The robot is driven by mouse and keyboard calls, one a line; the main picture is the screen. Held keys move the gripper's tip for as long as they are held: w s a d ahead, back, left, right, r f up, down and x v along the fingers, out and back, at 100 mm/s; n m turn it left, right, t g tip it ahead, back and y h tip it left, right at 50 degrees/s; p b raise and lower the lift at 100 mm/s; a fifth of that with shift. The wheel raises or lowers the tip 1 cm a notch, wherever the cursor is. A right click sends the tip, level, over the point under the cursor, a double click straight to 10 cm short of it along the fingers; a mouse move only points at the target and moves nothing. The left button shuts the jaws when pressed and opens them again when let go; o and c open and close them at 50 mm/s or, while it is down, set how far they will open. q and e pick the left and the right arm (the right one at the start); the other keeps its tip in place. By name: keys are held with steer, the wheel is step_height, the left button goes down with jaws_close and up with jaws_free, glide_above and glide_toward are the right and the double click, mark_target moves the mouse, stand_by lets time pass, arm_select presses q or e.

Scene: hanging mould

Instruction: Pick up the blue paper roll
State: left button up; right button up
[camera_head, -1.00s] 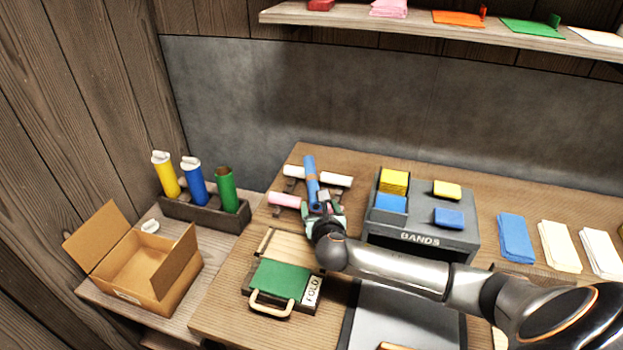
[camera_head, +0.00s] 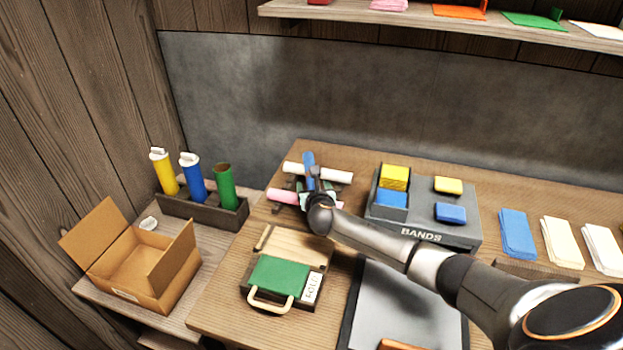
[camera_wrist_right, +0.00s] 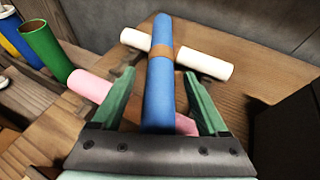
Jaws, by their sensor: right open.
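The blue paper roll (camera_wrist_right: 160,70) has a brown band around its middle. It lies across a white roll (camera_wrist_right: 205,63) and a pink roll (camera_wrist_right: 92,87). In the head view the far end of the blue roll (camera_head: 308,158) shows past my right gripper (camera_head: 318,190), which hides the rest. In the wrist view my right gripper (camera_wrist_right: 160,100) is open, with one green finger on each side of the blue roll and a gap at each side. My left gripper is not in view.
The bands box (camera_head: 425,235) stands close to the right of the gripper. A green-topped folding block (camera_head: 280,277) lies in front. An open cardboard box (camera_head: 145,265) and a rack with upright tubes (camera_head: 175,208) stand at left.

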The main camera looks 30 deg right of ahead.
jaws_close()
stand_by(0.7)
